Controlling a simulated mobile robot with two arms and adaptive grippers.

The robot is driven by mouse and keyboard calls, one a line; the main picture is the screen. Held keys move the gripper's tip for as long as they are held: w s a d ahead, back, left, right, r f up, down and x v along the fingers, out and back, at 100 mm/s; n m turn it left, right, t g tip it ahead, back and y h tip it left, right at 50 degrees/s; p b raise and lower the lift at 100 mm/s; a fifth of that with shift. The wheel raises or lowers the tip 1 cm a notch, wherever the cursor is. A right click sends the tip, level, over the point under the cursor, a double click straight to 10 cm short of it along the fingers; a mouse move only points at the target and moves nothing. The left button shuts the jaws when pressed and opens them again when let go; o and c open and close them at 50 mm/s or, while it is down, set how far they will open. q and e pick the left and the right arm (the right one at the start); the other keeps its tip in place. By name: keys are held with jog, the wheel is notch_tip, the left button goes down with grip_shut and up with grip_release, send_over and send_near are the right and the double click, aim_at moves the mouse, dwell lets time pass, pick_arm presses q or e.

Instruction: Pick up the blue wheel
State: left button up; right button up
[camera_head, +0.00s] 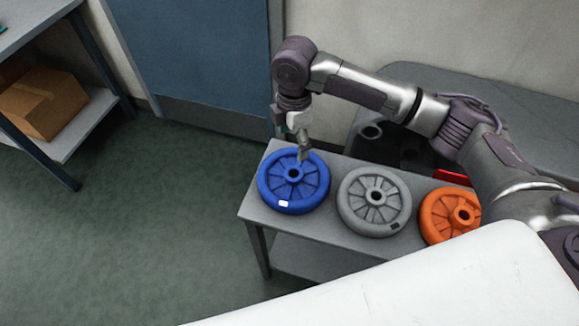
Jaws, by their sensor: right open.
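The blue wheel (277,189) lies flat at the left end of a small grey table (300,229), with a white label on its front rim. My right arm reaches in from the right, and its gripper (302,155) points down over the far side of the blue wheel, close to its hub. The gripper is open, with no object seen between its fingers. Whether its fingertips touch the wheel cannot be told. My left gripper is not in view.
A grey wheel (356,214) and an orange wheel (433,228) lie to the right on the same table. A white surface (440,280) fills the lower right. A shelf with a cardboard box (42,103) stands at the left. The floor at the left is clear.

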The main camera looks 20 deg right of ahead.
send_near(294, 170)
jog(key=s+f, duration=0.2)
jog(key=f, duration=0.3)
jog(key=f+p, duration=0.1)
jog(key=f, duration=0.1)
jog(key=shift+w+a+f, duration=0.15)
jog(key=shift+w+a, duration=0.1)
jog(key=shift+w, duration=0.05)
jog(key=shift+f, duration=0.4)
grip_shut()
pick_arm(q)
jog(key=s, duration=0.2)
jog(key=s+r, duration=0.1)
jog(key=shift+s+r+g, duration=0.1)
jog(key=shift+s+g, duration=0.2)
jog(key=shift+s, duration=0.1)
